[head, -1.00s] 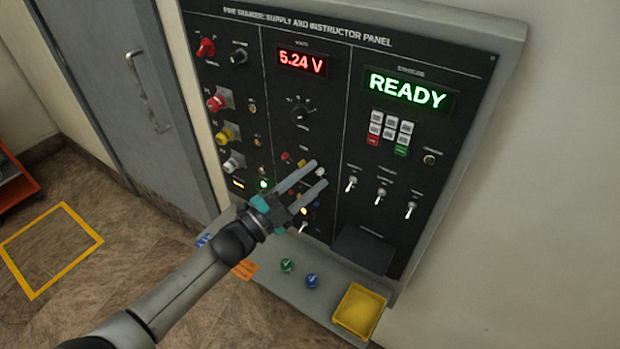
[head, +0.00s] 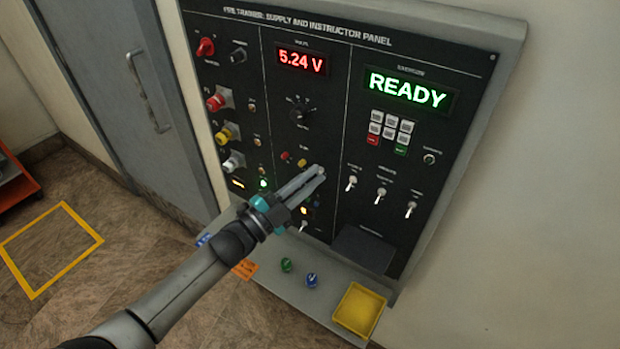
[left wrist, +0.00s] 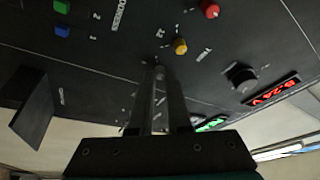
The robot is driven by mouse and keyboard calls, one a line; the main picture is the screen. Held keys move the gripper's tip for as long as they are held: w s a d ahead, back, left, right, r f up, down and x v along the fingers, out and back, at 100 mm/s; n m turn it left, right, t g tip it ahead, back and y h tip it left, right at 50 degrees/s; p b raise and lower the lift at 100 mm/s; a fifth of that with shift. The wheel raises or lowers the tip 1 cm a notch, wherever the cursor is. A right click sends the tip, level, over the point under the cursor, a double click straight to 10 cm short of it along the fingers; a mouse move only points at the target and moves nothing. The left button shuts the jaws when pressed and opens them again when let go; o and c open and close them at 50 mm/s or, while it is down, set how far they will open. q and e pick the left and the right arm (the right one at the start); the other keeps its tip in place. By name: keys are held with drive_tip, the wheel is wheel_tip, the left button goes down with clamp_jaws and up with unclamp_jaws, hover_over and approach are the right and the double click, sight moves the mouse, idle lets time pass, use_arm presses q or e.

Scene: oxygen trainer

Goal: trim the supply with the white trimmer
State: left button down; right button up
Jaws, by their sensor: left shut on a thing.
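The dark instructor panel (head: 345,140) fills the middle of the head view. Its red supply display (head: 302,61) reads 5.24 V. In the trim row, a red trimmer (head: 285,156) and a yellow trimmer (head: 302,163) show beside my left gripper (head: 319,173). That gripper is shut on the white trimmer at the right end of the row, its fingers reaching up from the lower left. In the left wrist view the white trimmer (left wrist: 160,73) is a small pale bit between the fingertips, mostly hidden. The yellow trimmer (left wrist: 180,47) stands close by. My right gripper is out of view.
Several toggle switches (head: 380,196) stick out right of the gripper, below a keypad (head: 390,128) and a green READY display (head: 408,91).

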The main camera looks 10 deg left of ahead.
use_arm(q)
drive_tip(key=shift+f+n, duration=0.1)
drive_tip(key=shift+n, duration=0.3)
drive_tip(key=n, duration=0.1)
drive_tip(key=n+t+b, duration=0.1)
drive_tip(key=n, duration=0.1)
drive_tip(key=shift+d+n+t+y, duration=0.1)
drive_tip(key=shift+n+t+y, duration=0.2)
drive_tip(key=shift+s+d+n+t+y+b, duration=0.15)
drive_tip(key=shift+n+t+y, duration=0.35)
drive_tip(key=shift+n, duration=0.95)
drive_tip(key=shift+w+a+n+t+y+b, duration=0.15)
drive_tip(key=shift+n+t+y, duration=0.35)
drive_tip(key=shift+n, duration=0.95)
drive_tip(key=shift+s+d, duration=0.1)
drive_tip(key=c, duration=0.9)
unclamp_jaws()
drive_tip(key=shift+f, duration=0.1)
drive_tip(key=b+v, duration=0.1)
drive_tip(key=v, duration=0.6)
drive_tip(key=b+v, duration=0.1)
drive_tip(key=v, duration=0.7)
drive_tip(key=shift+s, duration=0.2)
